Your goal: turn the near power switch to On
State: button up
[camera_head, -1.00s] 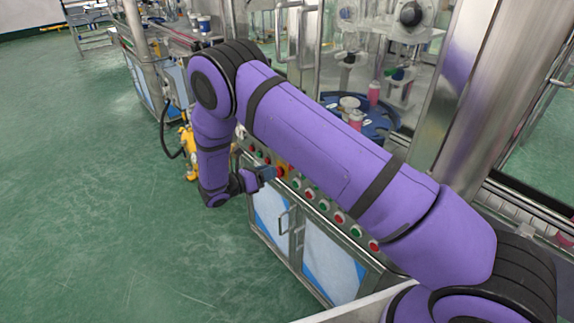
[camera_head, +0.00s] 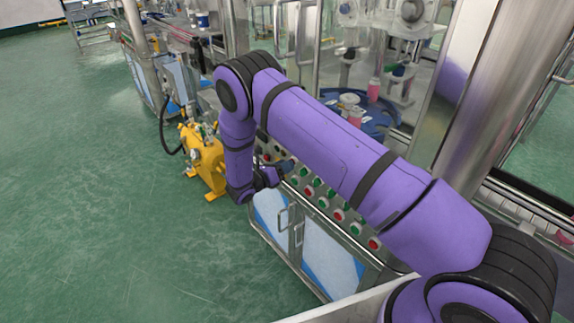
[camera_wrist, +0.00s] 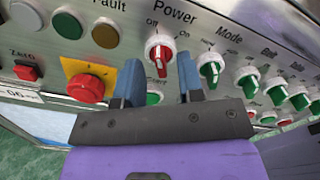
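The power switch (camera_wrist: 160,52) is a red knob under the word "Power" in the wrist view, with "Off" and "On" printed above it. Its red handle stands roughly upright in the picture; I cannot tell for sure which setting it points to. My gripper (camera_wrist: 159,60) is open, with one blue finger to the lower left of the knob and one to its lower right. The gap between the fingers is empty, and the knob sits at its far end. In the head view my gripper (camera_head: 286,166) is at the control panel, and the power switch cannot be made out there.
A red knob on a yellow plate (camera_wrist: 86,88) sits left of my gripper. A green mode switch (camera_wrist: 211,68) is close to its right, with several more switches beyond. A green start button (camera_wrist: 154,96) lies between the fingers. A yellow machine (camera_head: 205,160) stands on the floor.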

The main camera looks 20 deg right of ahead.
jog(key=shift+w+d, duration=0.2)
jog(key=shift+d, duration=0.4)
grip_shut()
jog(key=shift+m, duration=0.3)
jog(key=m, duration=1.1)
dwell(0.3)
